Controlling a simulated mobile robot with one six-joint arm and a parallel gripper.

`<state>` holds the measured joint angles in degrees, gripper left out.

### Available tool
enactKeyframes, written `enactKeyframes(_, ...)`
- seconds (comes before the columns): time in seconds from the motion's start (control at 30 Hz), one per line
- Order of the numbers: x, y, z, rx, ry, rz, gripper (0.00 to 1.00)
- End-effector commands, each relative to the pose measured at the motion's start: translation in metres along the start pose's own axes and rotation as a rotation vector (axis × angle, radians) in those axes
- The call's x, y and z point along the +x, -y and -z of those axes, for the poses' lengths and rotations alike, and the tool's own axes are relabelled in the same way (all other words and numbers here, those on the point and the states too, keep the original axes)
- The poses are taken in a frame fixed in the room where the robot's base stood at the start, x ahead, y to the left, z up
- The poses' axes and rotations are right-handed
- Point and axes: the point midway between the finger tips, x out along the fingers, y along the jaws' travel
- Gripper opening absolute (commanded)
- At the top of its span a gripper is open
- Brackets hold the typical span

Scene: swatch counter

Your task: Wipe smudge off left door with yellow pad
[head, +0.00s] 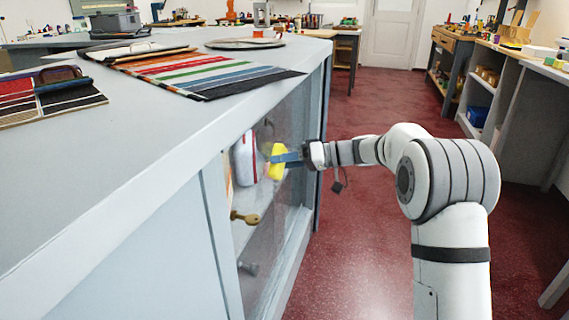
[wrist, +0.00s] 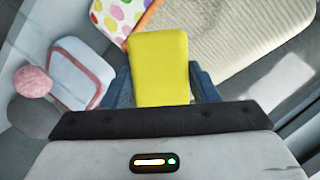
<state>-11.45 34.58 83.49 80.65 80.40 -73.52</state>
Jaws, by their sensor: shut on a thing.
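The yellow pad (head: 277,161) is held at the glass door (head: 262,232) in the side of the grey counter. My gripper (head: 284,159) has its blue fingers shut on it. In the wrist view the pad (wrist: 158,62) stands upright between the two fingers of my gripper (wrist: 162,88). The pad is at or very close to the glass; I cannot tell whether it touches. I cannot pick out the smudge with certainty. Only one glass door shows clearly.
Behind the glass are a white container with a red stripe (head: 246,158) and a brass-coloured piece (head: 246,217). Striped swatches (head: 205,75) lie on the countertop (head: 110,150). The red floor (head: 352,240) beside the counter is clear. Shelving (head: 500,110) stands at right.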

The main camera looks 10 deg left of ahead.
Motion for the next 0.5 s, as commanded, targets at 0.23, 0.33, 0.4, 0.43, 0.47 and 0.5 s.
enactKeyframes(0.23,-0.003,-0.001,-0.002,0.0,-0.001,-0.001,0.36)
enactKeyframes(0.33,-0.01,-0.001,-0.004,0.0,-0.002,-0.001,0.36)
enactKeyframes(0.4,-0.016,-0.001,-0.006,0.0,-0.002,-0.001,0.36)
enactKeyframes(0.43,-0.019,-0.001,-0.007,-0.001,-0.002,-0.001,0.36)
enactKeyframes(0.47,-0.022,-0.001,-0.008,-0.001,-0.001,-0.001,0.36)
enactKeyframes(0.5,-0.027,0.0,-0.008,0.0,-0.001,-0.002,0.36)
